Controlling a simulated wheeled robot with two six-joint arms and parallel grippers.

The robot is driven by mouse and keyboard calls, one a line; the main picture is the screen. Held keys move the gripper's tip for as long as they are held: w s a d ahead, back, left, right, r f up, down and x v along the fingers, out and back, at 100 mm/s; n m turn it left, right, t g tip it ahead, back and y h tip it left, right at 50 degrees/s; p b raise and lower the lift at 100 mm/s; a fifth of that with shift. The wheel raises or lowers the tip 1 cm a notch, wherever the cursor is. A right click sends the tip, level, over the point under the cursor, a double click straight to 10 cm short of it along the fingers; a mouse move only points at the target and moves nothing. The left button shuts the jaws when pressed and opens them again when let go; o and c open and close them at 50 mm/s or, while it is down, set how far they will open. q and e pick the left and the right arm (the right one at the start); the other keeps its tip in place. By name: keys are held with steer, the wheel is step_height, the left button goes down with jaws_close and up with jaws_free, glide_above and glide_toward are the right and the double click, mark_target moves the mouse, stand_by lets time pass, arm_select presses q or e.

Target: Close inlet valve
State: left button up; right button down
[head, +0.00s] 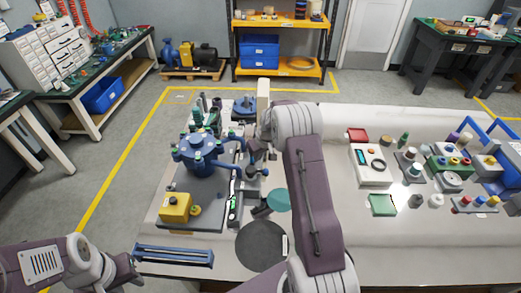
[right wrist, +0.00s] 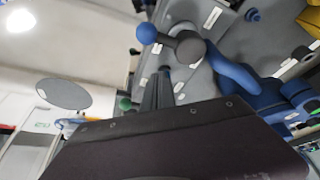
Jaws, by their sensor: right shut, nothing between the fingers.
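A blue test rig (head: 200,150) with a flanged round body stands on a grey base plate at the left of the table. In the right wrist view, a valve lever with a blue ball end (right wrist: 147,33) and a grey hub (right wrist: 189,47) sits by a blue pipe (right wrist: 235,75); I cannot tell if it is the inlet valve. My right gripper (head: 257,153) is shut and empty, just right of the rig. Its dark fingers (right wrist: 158,92) show below the lever; contact is unclear. My left gripper (head: 130,268) is at the lower left, its jaws unclear.
A yellow box (head: 175,207) sits on the base plate's front. A blue rail frame (head: 174,255) lies near my left gripper. A dark round mat (head: 262,246) and a teal disc (head: 278,199) lie by my right arm. Several small parts and trays fill the table's right side.

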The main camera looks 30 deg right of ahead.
steer(key=s, duration=0.3)
steer(key=shift+s+d+f, duration=0.1)
steer(key=shift+s+f, duration=0.05)
steer(key=shift+s, duration=0.25)
